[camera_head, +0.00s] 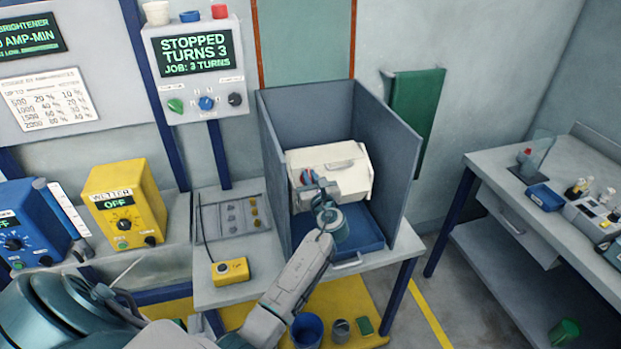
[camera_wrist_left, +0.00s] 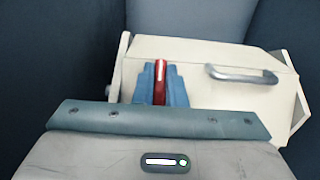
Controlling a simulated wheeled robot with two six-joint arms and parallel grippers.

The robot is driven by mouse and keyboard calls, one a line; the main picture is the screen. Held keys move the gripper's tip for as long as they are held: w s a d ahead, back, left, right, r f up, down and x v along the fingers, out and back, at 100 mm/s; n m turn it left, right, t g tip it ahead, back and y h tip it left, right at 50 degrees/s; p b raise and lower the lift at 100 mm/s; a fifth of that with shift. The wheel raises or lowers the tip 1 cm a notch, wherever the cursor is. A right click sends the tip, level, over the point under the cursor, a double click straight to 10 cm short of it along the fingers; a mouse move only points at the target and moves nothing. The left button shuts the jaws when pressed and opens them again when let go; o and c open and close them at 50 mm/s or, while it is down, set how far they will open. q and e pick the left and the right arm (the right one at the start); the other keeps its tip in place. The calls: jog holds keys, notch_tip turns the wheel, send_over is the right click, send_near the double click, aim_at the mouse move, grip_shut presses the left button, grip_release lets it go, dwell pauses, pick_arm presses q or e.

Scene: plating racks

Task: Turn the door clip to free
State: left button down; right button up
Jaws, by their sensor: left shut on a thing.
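A cream, many-sided barrel (camera_head: 350,165) sits inside the grey-blue booth. In the left wrist view, the barrel's door panel (camera_wrist_left: 205,100) faces me, with a grey bar handle (camera_wrist_left: 241,75) at its right. A red clip (camera_wrist_left: 160,82) stands upright at the left of the panel. My left gripper (camera_head: 312,181) reaches to the barrel's left front. Its blue fingers (camera_wrist_left: 160,88) are shut on the red clip, one on each side. The clip's lower part is hidden by the gripper body. My right gripper is not in view.
Booth walls (camera_head: 392,150) stand close on both sides of the barrel, and a blue tray (camera_head: 365,237) lies below it. A control box (camera_head: 197,70) reads STOPPED, TURNS 3. A yellow pendant (camera_head: 230,270) lies on the bench at the left.

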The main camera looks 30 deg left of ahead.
pick_arm(q)
jog(key=shift+f+n+g+b, duration=0.15)
jog(key=shift+n+g+b, duration=0.15)
jog(key=shift+n+b, duration=0.4)
jog(key=n+g+y+b, duration=0.1)
jog(key=n+g+b, duration=0.1)
jog(key=n, duration=0.2)
jog(key=shift+b, duration=0.3)
jog(key=n+g+b, duration=0.1)
jog(key=n, duration=0.2)
jog(key=n+g+b, duration=0.1)
jog(key=n+g, duration=0.1)
jog(key=n, duration=0.1)
jog(key=shift+s+g+y, duration=0.15)
jog(key=shift+g+y, duration=0.15)
jog(key=shift+y, duration=0.1)
jog(key=n+g, duration=0.1)
jog(key=n, duration=0.1)
jog(key=n+g+h+b, duration=0.1)
jog(key=n, duration=0.2)
jog(key=shift+g, duration=0.3)
jog(key=shift+s+f+n+g+h, duration=0.1)
jog(key=shift+n+g+h, duration=0.3)
jog(key=shift+n, duration=0.85)
jog(key=shift+s+n+g+h, duration=0.1)
jog(key=shift+n+g+h, duration=0.3)
jog(key=shift+n, duration=0.85)
